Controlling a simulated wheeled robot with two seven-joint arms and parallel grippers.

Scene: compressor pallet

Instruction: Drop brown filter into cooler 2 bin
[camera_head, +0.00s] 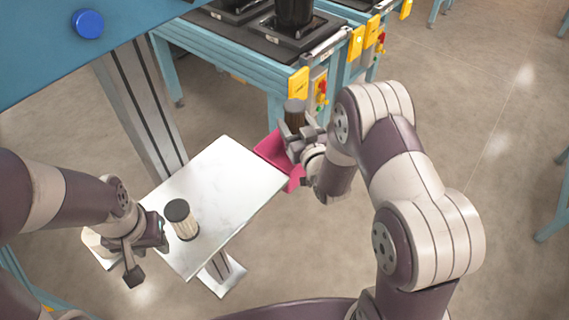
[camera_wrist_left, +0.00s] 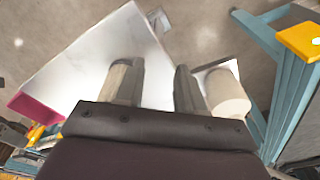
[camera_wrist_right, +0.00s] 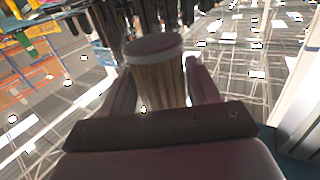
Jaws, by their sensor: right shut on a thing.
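The brown filter (camera_head: 294,114), a pleated cylinder with a grey cap, is held upright in my right gripper (camera_head: 297,133). In the right wrist view the brown filter (camera_wrist_right: 158,80) sits between both fingers. The gripper is just above and beside a magenta bin (camera_head: 270,150) at the far right edge of the white table; the arm hides part of this bin, and no label is readable. A cream filter (camera_head: 187,228) with a dark cap stands on the table.
The white table (camera_head: 230,185) is mostly bare. A blue-framed workbench (camera_head: 230,55) with black trays and a yellow box (camera_head: 298,83) stands behind the bin. A grey post (camera_head: 145,110) rises behind the table. Open floor lies to the right.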

